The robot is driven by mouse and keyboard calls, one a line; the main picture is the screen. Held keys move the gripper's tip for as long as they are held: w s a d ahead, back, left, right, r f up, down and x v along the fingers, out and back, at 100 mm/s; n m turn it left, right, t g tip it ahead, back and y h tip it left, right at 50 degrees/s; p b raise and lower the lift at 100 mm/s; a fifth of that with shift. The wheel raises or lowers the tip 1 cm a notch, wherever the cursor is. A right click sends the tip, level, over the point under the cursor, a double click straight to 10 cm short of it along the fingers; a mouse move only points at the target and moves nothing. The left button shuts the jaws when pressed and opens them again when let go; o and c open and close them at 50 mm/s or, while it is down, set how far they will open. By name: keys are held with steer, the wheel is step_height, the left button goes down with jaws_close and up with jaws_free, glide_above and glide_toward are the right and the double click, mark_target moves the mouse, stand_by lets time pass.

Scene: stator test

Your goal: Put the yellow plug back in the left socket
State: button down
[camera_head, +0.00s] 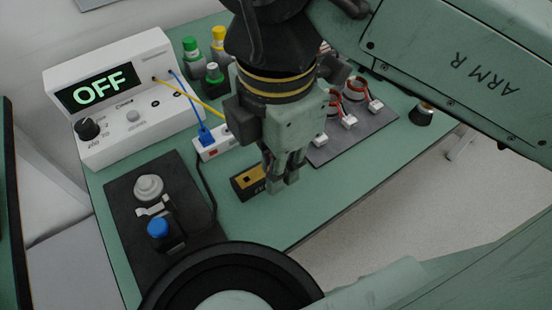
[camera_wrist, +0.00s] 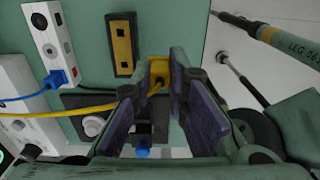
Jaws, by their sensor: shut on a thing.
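My gripper (camera_head: 284,180) points down over the green bench. In the wrist view, my gripper (camera_wrist: 161,80) is shut on the yellow plug (camera_wrist: 158,68), whose yellow cable (camera_wrist: 95,111) runs off left. In the head view the fingers hide the plug, and the cable (camera_head: 195,97) passes behind my gripper. A white socket strip (camera_wrist: 42,30) stands left of the fingers, with a blue plug (camera_wrist: 62,77) in it; it also shows in the head view (camera_head: 208,151). The held plug is apart from the strip. I cannot tell which opening is the left socket.
A black block with a gold face (camera_head: 247,180) lies just left of the fingers; it also shows in the wrist view (camera_wrist: 122,45). A white tester reading OFF (camera_head: 118,130) stands at left. A black button box (camera_head: 128,215) lies in front. The bench front right is clear.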

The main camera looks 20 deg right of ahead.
steer(key=shift+r+p, duration=0.65)
steer(key=shift+r, duration=0.8)
steer(key=shift+w, duration=0.1)
steer(key=shift+w+a, duration=0.2)
steer(key=shift+w, duration=0.1)
steer(key=w+a, duration=0.4)
steer(key=w, duration=0.4)
steer(key=w+a, duration=0.5)
steer(key=w, duration=0.3)
steer(key=w+a+p, duration=0.1)
steer(key=w+a, duration=0.3)
steer(key=w, duration=0.5)
steer(key=shift+a, duration=0.2)
steer(key=shift+f, duration=0.25)
steer(key=shift+f+b, duration=1.65)
steer(key=shift+f, duration=0.25)
